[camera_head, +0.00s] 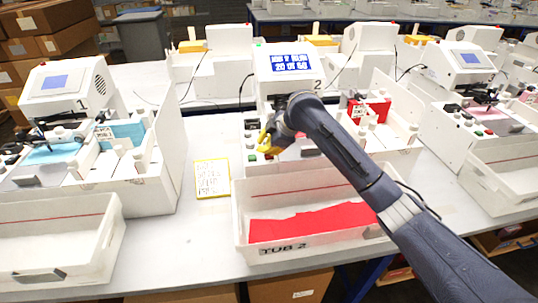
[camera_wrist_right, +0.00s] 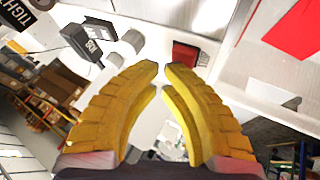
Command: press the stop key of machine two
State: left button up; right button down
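Machine two (camera_head: 290,85) stands at the middle back of the bench, with a blue-lit display and a "2" beside it. My right gripper (camera_head: 264,147) is over the left front of its control panel, with its yellow fingers pointing down. In the right wrist view the fingertips (camera_wrist_right: 161,68) are close together with a narrow gap and hold nothing. A red key (camera_wrist_right: 185,56) shows just beyond the tips; contact cannot be told. In the head view the gripper covers part of the panel, and a green key (camera_head: 251,158) shows beside it. My left gripper is not in view.
A white tub (camera_head: 290,252) marked "TUB 2" with red sheets stands in front of machine two. A yellow-edged note card (camera_head: 212,178) lies left of it. Machine one (camera_head: 68,90) is on the left; another similar machine (camera_head: 466,65) is on the right.

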jog(key=shift+f, duration=0.4)
dwell(0.5)
jog(key=shift+r, duration=0.9)
jog(key=shift+r, duration=2.5)
